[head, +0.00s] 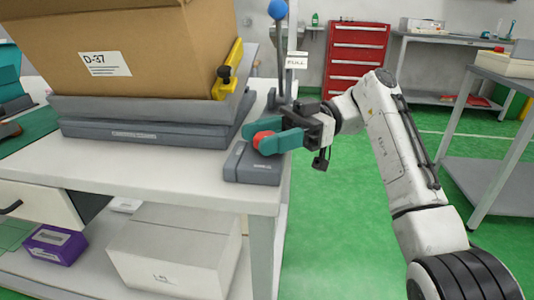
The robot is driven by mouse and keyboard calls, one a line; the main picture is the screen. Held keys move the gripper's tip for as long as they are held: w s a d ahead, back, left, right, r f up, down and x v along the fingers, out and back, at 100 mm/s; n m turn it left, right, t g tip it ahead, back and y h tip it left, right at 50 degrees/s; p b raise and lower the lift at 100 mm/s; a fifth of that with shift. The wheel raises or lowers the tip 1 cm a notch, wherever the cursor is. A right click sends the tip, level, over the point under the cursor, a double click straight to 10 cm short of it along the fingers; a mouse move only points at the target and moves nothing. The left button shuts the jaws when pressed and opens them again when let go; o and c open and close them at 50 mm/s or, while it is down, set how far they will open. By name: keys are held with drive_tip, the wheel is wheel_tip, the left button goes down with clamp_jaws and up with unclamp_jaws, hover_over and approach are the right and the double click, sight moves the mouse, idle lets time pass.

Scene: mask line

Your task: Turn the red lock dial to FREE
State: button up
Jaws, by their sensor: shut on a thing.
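The red lock dial (264,140) sits on top of a dark grey box (252,168) near the right end of the white table. My gripper (268,139) reaches in from the right, with teal fingers closed around the dial's sides. The fingers hide part of the dial, and I cannot read any FREE mark or the dial's setting.
A large cardboard box (130,45) labelled D-37 rests on grey cases (150,132) to the left. A yellow part (229,70) stands at its edge. Behind my gripper rises a lever with a blue ball (277,9) and a PULL tag (297,61).

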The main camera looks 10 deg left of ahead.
drive_tip(key=shift+f+n+g+h+b, duration=0.1)
drive_tip(key=shift+n+g+h+b, duration=0.45)
drive_tip(key=shift+b, duration=0.5)
drive_tip(key=o, duration=0.9)
drive_tip(key=shift+o, duration=0.2)
